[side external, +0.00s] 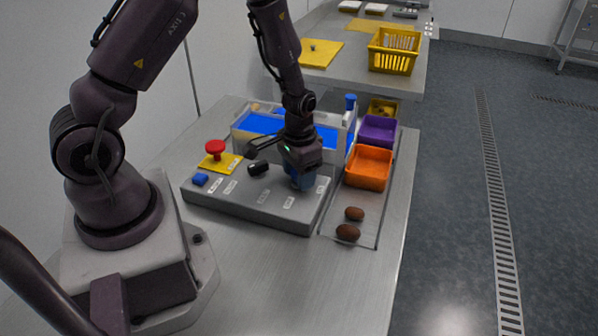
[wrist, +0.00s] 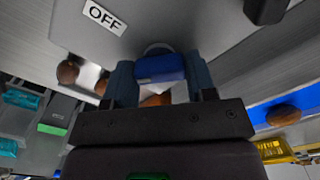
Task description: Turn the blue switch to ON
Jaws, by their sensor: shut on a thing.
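The blue switch (wrist: 160,68) is a blue knob on the grey control panel (wrist: 180,22). In the wrist view it sits between the two fingers of my gripper (wrist: 161,75), which is shut on it. A white label reading OFF (wrist: 105,16) is on the panel to the upper left of the knob. In the side view my gripper (side external: 303,181) is low over the right part of the panel (side external: 240,206) and mostly hides the knob. The knob's pointing direction is not clear.
The panel also carries a black knob (side external: 258,168), a small blue part (side external: 200,179) and a red button (side external: 215,149) on a yellow plate. Orange (side external: 368,168) and purple (side external: 378,130) trays stand right of it. Two brown dates (side external: 354,213) lie in front of them.

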